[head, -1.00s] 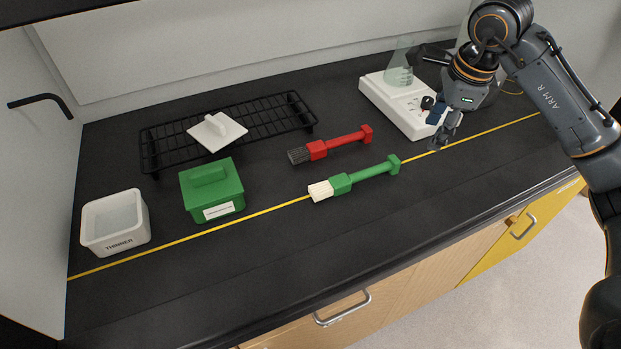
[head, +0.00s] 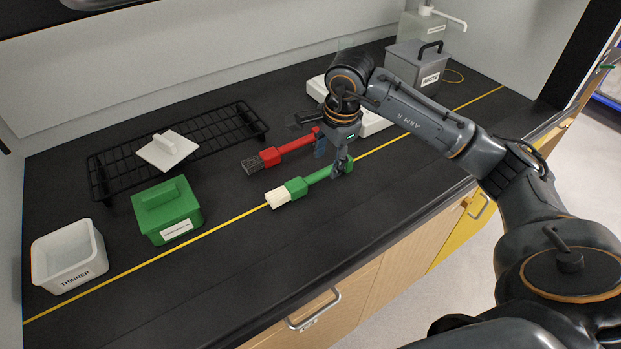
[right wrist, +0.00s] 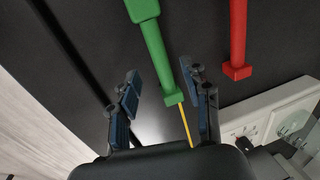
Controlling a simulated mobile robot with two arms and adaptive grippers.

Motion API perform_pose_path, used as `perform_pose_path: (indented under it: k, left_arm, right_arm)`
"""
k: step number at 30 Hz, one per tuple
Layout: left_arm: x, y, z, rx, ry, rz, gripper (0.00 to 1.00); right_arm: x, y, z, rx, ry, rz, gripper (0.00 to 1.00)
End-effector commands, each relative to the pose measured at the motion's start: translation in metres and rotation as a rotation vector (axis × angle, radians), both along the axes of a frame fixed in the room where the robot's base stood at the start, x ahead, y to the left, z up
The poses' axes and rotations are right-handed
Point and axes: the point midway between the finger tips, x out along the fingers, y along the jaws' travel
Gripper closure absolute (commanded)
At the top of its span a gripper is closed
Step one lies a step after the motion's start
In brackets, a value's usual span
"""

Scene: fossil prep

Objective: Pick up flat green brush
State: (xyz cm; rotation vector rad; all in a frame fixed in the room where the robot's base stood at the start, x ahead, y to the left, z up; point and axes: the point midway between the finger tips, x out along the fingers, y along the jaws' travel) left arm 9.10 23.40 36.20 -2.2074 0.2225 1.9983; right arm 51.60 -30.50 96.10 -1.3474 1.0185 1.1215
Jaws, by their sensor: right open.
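The flat green brush (head: 297,186) lies on the black bench in the head view, its pale bristles to the left and its handle end to the right. In the right wrist view its green handle (right wrist: 158,50) reaches down between the two fingers. My right gripper (head: 333,164) is open over the handle end, with its fingers on either side in the right wrist view (right wrist: 162,108). I cannot tell whether a finger touches the brush. The end of the handle is partly hidden by the gripper in the head view. My left gripper is not in view.
A red brush (head: 281,152) lies just behind the green one. A green lidded box (head: 168,212), a white thinner tub (head: 70,262) and a black wire rack (head: 215,130) stand to the left. A white scale (head: 372,124) and a grey waste box (head: 418,66) stand behind my right arm.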

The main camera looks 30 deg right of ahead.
Motion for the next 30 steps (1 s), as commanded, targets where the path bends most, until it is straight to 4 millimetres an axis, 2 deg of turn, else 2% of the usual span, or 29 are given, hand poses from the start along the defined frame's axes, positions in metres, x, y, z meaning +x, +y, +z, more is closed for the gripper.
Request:
perform_pose_path:
  k: [5,9,17,18,25,30]
  left_arm:
    - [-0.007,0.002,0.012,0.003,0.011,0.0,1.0]
    - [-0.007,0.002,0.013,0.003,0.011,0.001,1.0]
    - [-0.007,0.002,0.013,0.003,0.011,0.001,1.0]
    - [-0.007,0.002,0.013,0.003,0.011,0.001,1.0]
    - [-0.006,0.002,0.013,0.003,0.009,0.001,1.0]
    - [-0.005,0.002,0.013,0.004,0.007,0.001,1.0]
  right_arm:
    - [0.004,0.006,-0.025,0.001,0.006,0.0,0.52]
    - [0.008,0.006,-0.041,0.001,0.002,-0.001,0.52]
    - [0.009,0.005,-0.046,-0.001,0.001,0.0,0.52]
    - [0.009,0.005,-0.046,-0.001,0.001,0.0,0.54]
    - [0.009,0.005,-0.046,-0.001,0.001,0.0,1.0]
    - [0.009,0.005,-0.046,-0.001,0.0,-0.001,1.0]
